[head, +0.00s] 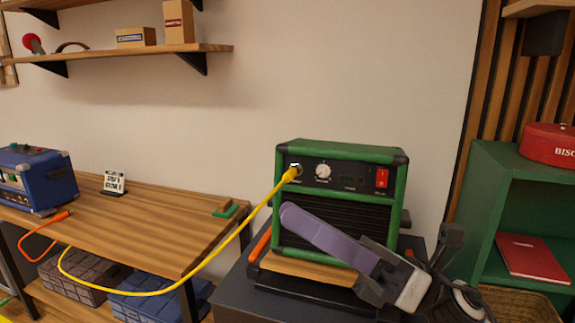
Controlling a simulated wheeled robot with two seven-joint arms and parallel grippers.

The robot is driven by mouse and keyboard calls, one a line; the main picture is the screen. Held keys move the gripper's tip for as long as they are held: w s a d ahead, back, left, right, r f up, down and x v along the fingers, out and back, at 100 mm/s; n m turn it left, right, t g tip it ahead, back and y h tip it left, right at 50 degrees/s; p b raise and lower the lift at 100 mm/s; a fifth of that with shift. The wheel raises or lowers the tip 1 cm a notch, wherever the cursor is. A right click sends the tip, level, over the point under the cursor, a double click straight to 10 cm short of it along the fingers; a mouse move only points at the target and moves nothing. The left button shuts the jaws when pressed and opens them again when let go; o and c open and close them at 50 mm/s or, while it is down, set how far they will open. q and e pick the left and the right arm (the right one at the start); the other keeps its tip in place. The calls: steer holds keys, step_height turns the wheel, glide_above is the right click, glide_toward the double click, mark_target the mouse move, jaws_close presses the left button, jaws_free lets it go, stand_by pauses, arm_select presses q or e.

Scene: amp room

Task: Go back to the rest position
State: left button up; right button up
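My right gripper (374,272) is in front of the lower right of the green amp (341,145), its arm coming in from the lower right. Its grey fingers close around the near end of a long, flat purple piece with a rounded tip (325,236). This piece slants up to the left across the amp's dark grille. A yellow cable (222,246) has its plug in the jack at the left of the amp's panel, and hangs down to the left. My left gripper is not in view.
The amp stands on a wooden board on a dark stand (235,292). A wooden table (160,215) at left holds a blue amp (45,180) and an orange cable (40,228). A green shelf (483,190) at right bears a red tin (550,145) and a red book (530,257).

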steer(key=w+d+f+m+t+h, duration=0.1)
steer(key=d+f+m+t+h, duration=0.2)
steer(key=f+m+t+h, duration=0.5)
steer(key=w+d+f+m+t+h, duration=0.1)
steer(key=w+d+f+m+h, duration=0.2)
steer(key=f+m, duration=0.9)
steer(key=d+f+m+t+h, duration=0.45)
steer(key=f+m+h, duration=0.2)
steer(key=m, duration=0.65)
arm_select(q)
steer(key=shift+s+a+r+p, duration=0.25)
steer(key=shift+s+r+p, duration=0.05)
steer(key=shift+p, duration=0.5)
arm_select(e)
steer(key=s+d+f+m+g+h, duration=0.1)
steer(key=s+f+m+g, duration=0.3)
steer(key=s+f, duration=0.6)
steer(key=s+d+f+m+g+h, duration=0.2)
steer(key=s+f+m+g, duration=0.3)
steer(key=s+f, duration=0.5)
steer(key=shift+s+f+m, duration=0.15)
steer(key=shift+f+m, duration=1.15)
steer(key=shift+f, duration=0.55)
steer(key=shift+h, duration=0.25)
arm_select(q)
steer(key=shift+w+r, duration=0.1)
